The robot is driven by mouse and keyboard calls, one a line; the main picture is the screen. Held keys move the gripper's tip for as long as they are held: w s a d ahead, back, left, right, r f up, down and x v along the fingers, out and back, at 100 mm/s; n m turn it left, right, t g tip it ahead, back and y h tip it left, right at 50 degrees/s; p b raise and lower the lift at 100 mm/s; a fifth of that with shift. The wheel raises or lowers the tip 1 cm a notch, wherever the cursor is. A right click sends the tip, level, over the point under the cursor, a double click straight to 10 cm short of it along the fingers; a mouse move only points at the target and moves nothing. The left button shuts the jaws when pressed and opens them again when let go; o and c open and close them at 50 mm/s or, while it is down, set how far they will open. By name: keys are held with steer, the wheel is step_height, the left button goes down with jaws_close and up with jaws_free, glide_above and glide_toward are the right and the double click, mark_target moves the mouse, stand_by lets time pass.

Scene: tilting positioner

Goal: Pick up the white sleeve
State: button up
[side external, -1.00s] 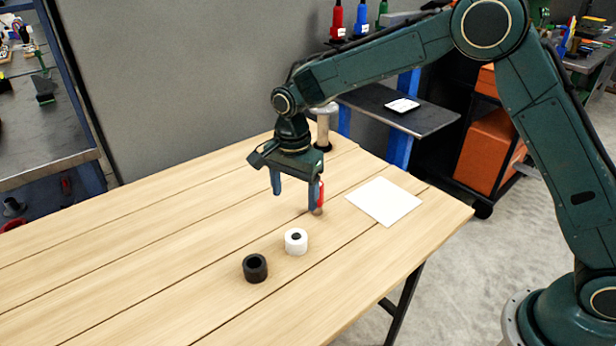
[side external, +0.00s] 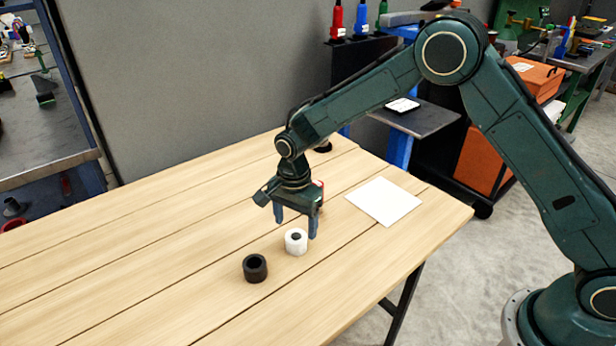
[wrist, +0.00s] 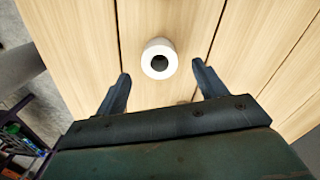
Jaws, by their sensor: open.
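The white sleeve (side external: 296,246) stands upright on the wooden table, with its dark bore facing up. It also shows in the wrist view (wrist: 150,64), ahead of the fingertips and roughly midway between them. My gripper (side external: 297,228) is open and empty, just above and behind the sleeve in the side view. In the wrist view my gripper's two fingers (wrist: 160,70) are spread wider than the sleeve, and neither visibly touches it.
A black sleeve (side external: 255,268) stands on the table to the left and front of the white one. A white square sheet (side external: 384,201) lies at the right. The table's left part (side external: 120,260) is clear. A grey panel (side external: 190,70) stands behind the table.

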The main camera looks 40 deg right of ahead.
mark_target(296, 236)
steer(key=shift+f, duration=2.6)
steer(key=c, duration=1.3)
steer(key=shift+o, duration=0.2)
steer(key=shift+r, duration=0.15)
step_height(296, 236, up, 20)
